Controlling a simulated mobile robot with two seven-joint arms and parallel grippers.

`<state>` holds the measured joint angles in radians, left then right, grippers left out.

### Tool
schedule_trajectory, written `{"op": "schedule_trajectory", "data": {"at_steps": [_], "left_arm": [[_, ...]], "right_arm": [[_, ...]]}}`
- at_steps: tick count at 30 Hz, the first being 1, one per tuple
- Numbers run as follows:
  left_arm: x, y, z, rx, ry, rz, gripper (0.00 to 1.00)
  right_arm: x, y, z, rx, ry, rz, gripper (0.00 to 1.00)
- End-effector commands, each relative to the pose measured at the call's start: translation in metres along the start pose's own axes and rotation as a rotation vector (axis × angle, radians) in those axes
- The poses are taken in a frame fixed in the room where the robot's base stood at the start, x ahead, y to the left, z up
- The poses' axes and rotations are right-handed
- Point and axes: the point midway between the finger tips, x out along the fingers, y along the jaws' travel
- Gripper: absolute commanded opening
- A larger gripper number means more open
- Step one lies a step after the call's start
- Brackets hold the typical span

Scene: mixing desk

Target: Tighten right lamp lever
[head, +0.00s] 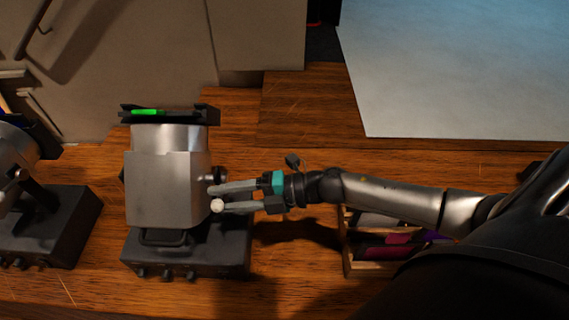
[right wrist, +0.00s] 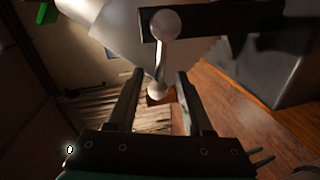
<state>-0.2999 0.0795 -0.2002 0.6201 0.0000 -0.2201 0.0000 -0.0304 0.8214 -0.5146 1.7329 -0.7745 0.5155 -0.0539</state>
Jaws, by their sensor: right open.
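The right lamp (head: 168,190) is a boxy silver housing on a dark base (head: 185,259), with a green-marked black bar on top. Its lever (right wrist: 160,57) sticks out of the lamp's right side and ends in a pale ball knob; the knob (head: 217,206) also shows in the head view. My right gripper (head: 214,197) reaches in from the right and is open. In the right wrist view its two fingers (right wrist: 160,74) stand on either side of the lever, with gaps visible. I cannot tell whether either finger touches it. My left gripper is out of view.
A second lamp on a dark base (head: 55,232) stands at the left. A wooden rack (head: 347,258) with colourful items sits below my right forearm. The wooden desk (head: 290,160) is clear behind my arm, and a pale panel (head: 460,70) is at the upper right.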

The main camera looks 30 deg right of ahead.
Motion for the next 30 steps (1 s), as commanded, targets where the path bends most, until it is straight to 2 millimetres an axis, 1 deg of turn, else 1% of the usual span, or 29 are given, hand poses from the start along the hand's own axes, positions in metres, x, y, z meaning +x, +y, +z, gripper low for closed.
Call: {"op": "schedule_trajectory", "data": {"at_steps": [1,6,18,24,30], "left_arm": [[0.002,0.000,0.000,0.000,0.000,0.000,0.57],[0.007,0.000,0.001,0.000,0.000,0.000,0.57],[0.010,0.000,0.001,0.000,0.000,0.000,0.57],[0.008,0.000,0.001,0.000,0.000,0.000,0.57],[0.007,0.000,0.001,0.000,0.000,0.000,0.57]], "right_arm": [[-0.009,-0.002,0.000,0.001,0.000,-0.004,0.51],[-0.037,-0.003,-0.001,0.001,0.001,-0.005,0.51],[-0.094,-0.002,-0.001,0.002,0.002,-0.004,0.51],[-0.118,-0.001,-0.001,0.002,0.002,-0.003,0.51],[-0.132,-0.001,-0.001,0.000,0.003,-0.002,0.51]]}}
